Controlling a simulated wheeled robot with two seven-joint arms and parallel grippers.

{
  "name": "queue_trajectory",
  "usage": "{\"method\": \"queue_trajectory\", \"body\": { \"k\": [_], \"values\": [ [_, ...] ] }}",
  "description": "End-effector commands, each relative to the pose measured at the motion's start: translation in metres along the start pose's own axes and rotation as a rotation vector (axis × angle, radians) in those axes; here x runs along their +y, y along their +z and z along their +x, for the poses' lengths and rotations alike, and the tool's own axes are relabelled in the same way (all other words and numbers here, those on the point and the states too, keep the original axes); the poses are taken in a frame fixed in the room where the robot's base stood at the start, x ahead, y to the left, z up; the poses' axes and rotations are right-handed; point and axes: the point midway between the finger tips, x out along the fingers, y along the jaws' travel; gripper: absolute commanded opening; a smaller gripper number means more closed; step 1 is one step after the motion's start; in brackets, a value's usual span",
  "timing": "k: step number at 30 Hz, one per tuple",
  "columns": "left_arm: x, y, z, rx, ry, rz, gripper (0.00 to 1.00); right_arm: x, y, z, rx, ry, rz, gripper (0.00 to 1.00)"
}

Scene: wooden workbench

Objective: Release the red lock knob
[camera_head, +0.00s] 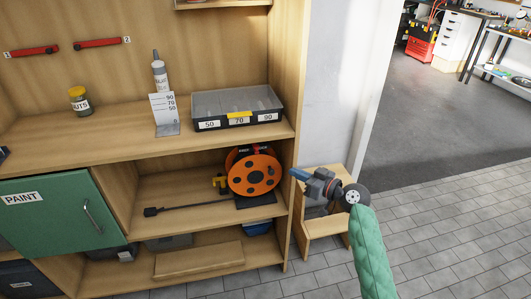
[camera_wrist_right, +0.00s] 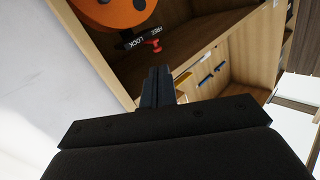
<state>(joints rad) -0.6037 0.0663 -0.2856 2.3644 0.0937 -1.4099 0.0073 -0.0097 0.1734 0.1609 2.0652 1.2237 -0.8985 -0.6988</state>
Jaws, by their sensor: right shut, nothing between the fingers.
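The red lock knob (camera_wrist_right: 154,44) shows in the right wrist view at the end of a dark plate marked FREE and LOCK, on the LOCK side. The plate (camera_wrist_right: 138,36) sits beside the orange reel (camera_wrist_right: 108,8). My right gripper (camera_head: 296,174) is just right of the cabinet's side edge, apart from the reel. In the wrist view its fingers (camera_wrist_right: 158,74) are together and empty, pointing toward the knob without touching it. My left gripper is out of view.
The cabinet's right side panel (camera_head: 291,120) stands between the shelf and the open floor. A wooden stool (camera_head: 318,228) is below my right gripper. A dark cable with a plug (camera_head: 153,211) lies on the reel's shelf. A divided box (camera_head: 238,106) stands on the worktop above.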

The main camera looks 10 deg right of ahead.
Motion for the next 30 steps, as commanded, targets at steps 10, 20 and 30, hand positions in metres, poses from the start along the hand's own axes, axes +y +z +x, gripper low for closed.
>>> {"method": "queue_trajectory", "body": {
  "k": [10,20,30],
  "values": [
    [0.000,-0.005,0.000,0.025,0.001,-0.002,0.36,0.006,-0.012,-0.001,0.059,0.038,-0.147,0.00],
    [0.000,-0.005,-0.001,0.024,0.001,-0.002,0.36,0.006,-0.012,0.000,0.058,0.038,-0.149,0.00],
    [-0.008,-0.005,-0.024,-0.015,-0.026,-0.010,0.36,0.006,-0.018,0.039,0.060,0.037,-0.145,0.00]
  ]
}}
